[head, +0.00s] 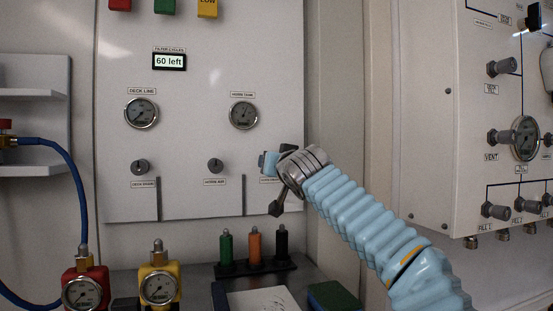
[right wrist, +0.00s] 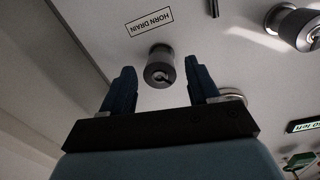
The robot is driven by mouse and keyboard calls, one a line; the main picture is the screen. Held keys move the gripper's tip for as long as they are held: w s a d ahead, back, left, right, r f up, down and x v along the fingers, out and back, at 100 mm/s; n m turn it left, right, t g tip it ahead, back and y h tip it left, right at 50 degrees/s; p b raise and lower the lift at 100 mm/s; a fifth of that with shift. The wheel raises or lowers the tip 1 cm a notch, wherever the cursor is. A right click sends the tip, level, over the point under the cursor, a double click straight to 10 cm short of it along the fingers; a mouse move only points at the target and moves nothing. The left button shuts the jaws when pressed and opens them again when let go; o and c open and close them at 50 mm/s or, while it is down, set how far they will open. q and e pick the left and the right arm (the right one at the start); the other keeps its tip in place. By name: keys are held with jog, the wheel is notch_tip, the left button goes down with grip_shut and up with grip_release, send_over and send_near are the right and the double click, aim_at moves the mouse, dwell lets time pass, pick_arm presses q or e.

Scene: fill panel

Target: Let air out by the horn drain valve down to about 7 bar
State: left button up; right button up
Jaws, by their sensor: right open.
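The horn drain valve is a dark round knob (right wrist: 159,72) on the white panel, under a "HORN DRAIN" label (right wrist: 150,22) in the right wrist view. My right gripper (right wrist: 160,66) is open, its two blue fingers either side of the knob in the picture. I cannot tell how deep the knob sits between them or whether they touch. In the head view my right gripper (head: 268,163) is at the panel's lower right and hides the knob. The horn tank gauge (head: 243,115) is above and left of it; its reading is too small to tell. My left gripper is not in view.
The horn air knob (head: 215,166) and deck drain knob (head: 140,167) are to the left, with the deck line gauge (head: 141,112) above. A display (head: 169,62) reads "60 left". Another valve panel (head: 470,110) is at right.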

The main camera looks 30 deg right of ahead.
jog(key=shift+w, duration=0.1)
jog(key=c, duration=1)
jog(key=shift+n, duration=1.1)
jog(key=shift+c, duration=0.2)
jog(key=o, duration=1)
jog(key=shift+o, duration=0.2)
